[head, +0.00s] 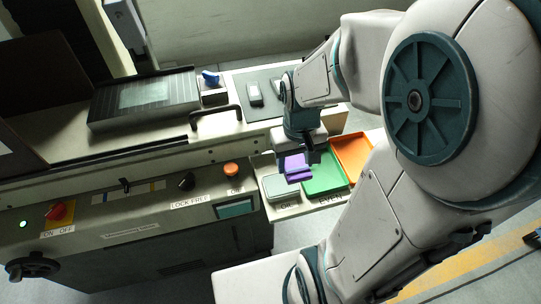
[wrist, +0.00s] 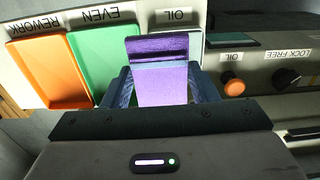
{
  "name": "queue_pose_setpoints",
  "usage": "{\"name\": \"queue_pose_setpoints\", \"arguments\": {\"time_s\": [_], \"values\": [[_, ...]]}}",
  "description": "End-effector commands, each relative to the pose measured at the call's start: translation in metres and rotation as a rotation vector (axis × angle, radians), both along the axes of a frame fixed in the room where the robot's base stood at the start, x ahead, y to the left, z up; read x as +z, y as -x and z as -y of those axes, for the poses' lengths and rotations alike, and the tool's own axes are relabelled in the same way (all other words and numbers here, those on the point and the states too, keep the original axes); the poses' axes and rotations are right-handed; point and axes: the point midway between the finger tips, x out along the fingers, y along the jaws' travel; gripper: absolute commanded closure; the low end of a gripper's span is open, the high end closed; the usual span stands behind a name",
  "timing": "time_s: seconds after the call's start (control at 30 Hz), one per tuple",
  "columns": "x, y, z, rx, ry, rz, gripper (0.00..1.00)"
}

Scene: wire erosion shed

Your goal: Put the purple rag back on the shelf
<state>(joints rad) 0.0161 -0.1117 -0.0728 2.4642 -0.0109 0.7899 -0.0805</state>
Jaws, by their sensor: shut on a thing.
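The purple rag (wrist: 160,82) is between the two fingers of my gripper (wrist: 163,88), which is shut on it, as the wrist view shows. In the head view the rag (head: 296,165) hangs below my gripper (head: 300,160), near the trays at the machine's right end. In the wrist view it covers part of a pale tray behind the OIL label (wrist: 180,15). I cannot tell whether the rag touches that tray. No place in view is clearly marked as the shelf for the rag.
A green tray (head: 325,175) labelled EVEN and an orange tray (head: 353,156) sit beside the pale tray (head: 280,187). The machine panel has an orange button (head: 231,169) and a black knob (head: 186,181). A black handle (head: 216,113) and a grey mat (head: 262,105) lie behind.

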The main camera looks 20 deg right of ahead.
Motion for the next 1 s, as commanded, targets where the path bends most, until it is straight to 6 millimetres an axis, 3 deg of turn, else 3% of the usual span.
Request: {"name": "queue_pose_setpoints", "arguments": {"time_s": [0.6, 0.87, 1.0], "values": [[-0.054, -0.089, -0.023, 0.001, 0.0, -0.002, 0.68], [-0.066, -0.102, -0.027, 0.001, 0.0, -0.001, 0.68], [-0.085, -0.101, -0.027, 0.001, 0.0, -0.004, 0.68]]}}
